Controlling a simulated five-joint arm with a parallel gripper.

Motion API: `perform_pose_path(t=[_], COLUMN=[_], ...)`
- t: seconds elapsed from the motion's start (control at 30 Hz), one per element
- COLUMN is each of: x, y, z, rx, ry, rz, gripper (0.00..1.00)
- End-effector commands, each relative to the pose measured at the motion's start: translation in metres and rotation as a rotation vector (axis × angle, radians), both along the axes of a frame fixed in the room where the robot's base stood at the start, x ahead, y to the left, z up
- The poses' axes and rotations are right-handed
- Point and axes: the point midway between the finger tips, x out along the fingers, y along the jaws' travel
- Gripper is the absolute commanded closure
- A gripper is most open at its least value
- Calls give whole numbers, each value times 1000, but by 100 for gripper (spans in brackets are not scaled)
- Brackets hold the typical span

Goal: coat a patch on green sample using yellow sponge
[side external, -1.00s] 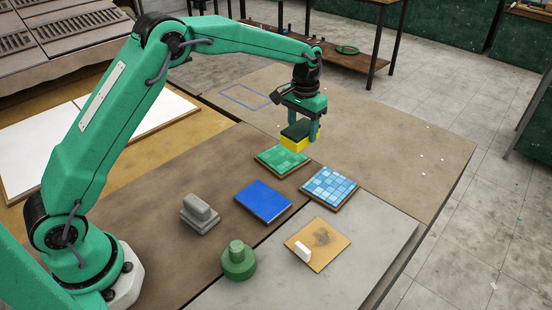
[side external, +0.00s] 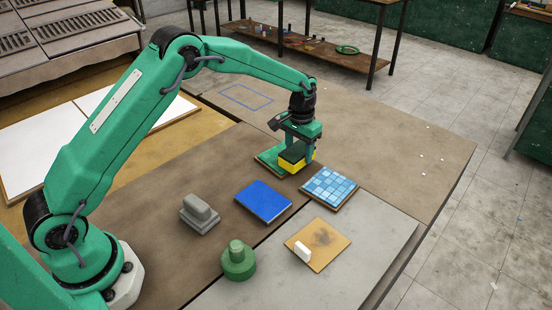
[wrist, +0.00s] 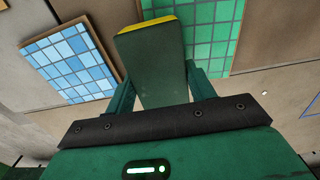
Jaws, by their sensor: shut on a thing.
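The green sample (side external: 267,157) is a board of green mosaic tiles on the table. It also shows in the wrist view (wrist: 216,35), partly covered by the sponge. The yellow sponge (side external: 291,167) has a dark green backing block (wrist: 152,65). My gripper (side external: 297,152) is shut on the sponge's dark block, with a finger on each side of it in the wrist view (wrist: 162,85). The sponge is low over the right part of the green sample. I cannot tell whether its yellow underside touches the tiles.
A blue tile sample (side external: 330,187) lies right of the green one. A blue pad (side external: 263,201), a grey block with a handle (side external: 199,214), a green knobbed piece (side external: 238,261) and a tan board (side external: 325,240) with a white piece stand nearer. The table at the back right is clear.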

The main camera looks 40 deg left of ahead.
Motion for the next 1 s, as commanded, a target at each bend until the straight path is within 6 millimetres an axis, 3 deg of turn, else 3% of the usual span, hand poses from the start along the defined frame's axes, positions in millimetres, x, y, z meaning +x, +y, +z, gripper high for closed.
perform_pose_path(t=[1.0], x=[9], y=[93], z=[-1], rx=[0], ry=[1], rz=[2], gripper=[64])
